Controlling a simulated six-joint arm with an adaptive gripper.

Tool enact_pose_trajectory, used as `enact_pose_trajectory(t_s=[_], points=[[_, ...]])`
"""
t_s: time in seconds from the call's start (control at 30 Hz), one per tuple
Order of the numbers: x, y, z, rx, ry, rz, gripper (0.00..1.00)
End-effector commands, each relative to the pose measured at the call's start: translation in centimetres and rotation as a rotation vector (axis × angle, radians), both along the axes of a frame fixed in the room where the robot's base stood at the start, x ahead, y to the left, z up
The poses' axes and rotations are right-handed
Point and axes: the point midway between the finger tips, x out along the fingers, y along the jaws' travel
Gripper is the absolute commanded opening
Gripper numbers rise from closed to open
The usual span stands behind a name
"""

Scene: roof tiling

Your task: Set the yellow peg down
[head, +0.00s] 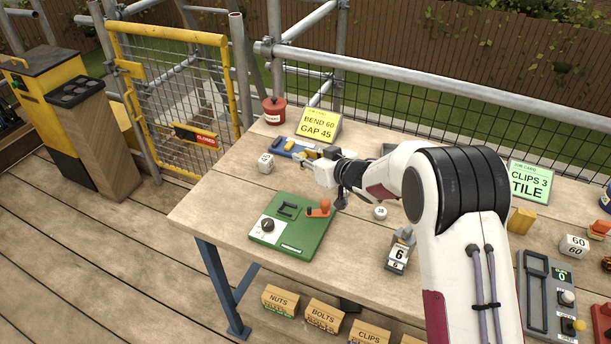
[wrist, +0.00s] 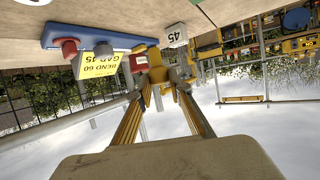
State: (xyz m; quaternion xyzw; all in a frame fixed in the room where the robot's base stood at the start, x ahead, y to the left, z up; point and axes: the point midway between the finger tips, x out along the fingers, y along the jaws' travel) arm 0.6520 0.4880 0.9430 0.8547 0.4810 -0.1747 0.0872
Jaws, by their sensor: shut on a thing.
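The yellow peg (wrist: 156,73) shows in the wrist view between my fingertips. My gripper (wrist: 159,84) is shut on it, and the fingers cover part of it. In the head view my gripper (head: 309,158) is low over the far left part of the workbench, at the right end of a blue rack (head: 286,146). The rack also shows in the wrist view (wrist: 95,41), with a red piece and a grey piece on it. The peg is close to the rack's end; I cannot tell whether it touches the rack or bench. In the head view the peg is too small to make out surely.
A white number block (head: 265,163) stands left of my gripper. A yellow card (head: 319,124) and red pot (head: 274,110) stand behind. A green board (head: 292,235) with a dial and orange lever lies in front. Bare workbench (head: 217,192) is at the left.

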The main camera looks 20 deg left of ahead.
Motion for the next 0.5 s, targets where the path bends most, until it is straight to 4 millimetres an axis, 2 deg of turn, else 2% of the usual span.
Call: enact_pose_trajectory(t_s=[0.1, 0.2, 0.5], points=[[0.0, 0.0, -1.7, 0.000, 0.001, 0.000, 0.08], [0.0, 0.0, -2.4, 0.000, 0.000, 0.000, 0.08], [0.0, 0.0, -2.7, 0.001, -0.001, -0.001, 0.08]])
